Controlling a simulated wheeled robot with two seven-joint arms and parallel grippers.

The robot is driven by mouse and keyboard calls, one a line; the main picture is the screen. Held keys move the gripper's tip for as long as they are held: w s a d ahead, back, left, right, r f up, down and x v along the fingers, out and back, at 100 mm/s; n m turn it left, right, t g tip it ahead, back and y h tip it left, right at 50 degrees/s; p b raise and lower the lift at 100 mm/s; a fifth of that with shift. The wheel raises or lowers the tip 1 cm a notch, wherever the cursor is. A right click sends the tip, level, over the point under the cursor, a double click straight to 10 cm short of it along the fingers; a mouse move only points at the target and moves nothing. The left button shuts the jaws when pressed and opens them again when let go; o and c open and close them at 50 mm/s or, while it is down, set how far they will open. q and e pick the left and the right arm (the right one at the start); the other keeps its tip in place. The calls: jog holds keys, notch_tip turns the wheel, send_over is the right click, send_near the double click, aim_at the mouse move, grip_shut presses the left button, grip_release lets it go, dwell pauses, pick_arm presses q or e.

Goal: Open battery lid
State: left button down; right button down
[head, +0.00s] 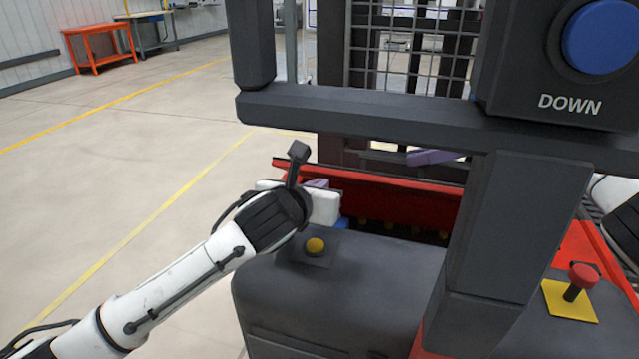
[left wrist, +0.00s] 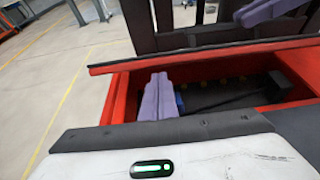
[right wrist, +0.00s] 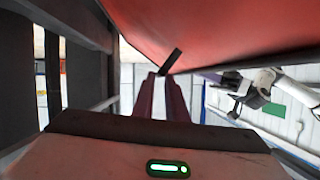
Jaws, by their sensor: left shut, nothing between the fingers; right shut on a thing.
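The red battery lid (head: 385,195) stands raised at the far side of the open battery compartment (left wrist: 113,100). Yellow caps show inside on the dark battery (left wrist: 215,92). The lid is a large red surface in the right wrist view (right wrist: 225,30). My right gripper (right wrist: 163,78) is shut at a small black tab (right wrist: 171,61) by the lid; its purple fingers also show behind the truck's frame in the head view (head: 435,157). My left gripper (left wrist: 158,80) is shut and empty over the compartment's left part. In the head view (head: 318,184) its wrist partly hides it.
A dark frame with a DOWN button (head: 600,38) and a thick post (head: 515,225) stands close in front. A yellow knob (head: 316,245) and a red knob (head: 583,275) sit on the truck body. Floor at left is clear.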

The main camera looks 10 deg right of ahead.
pick_arm(q)
jog(key=shift+w+r, duration=0.2)
pick_arm(e)
jog(key=shift+w+d+f, duration=0.1)
jog(key=shift+d+f, duration=0.15)
jog(key=shift+f, duration=0.3)
pick_arm(q)
jog(key=shift+w+d+r, duration=0.15)
jog(key=shift+w+r, duration=0.25)
jog(key=shift+r, duration=0.35)
jog(key=shift+w, duration=0.15)
pick_arm(e)
jog(key=c, duration=1.8)
grip_release()
jog(key=shift+w+f, duration=0.1)
jog(key=shift+c, duration=0.2)
pick_arm(q)
jog(key=shift+w+d+f, duration=0.1)
jog(key=shift+f, duration=0.1)
pick_arm(e)
jog(key=shift+w, duration=0.1)
jog(key=shift+a+r, duration=0.1)
jog(key=shift+r, duration=0.15)
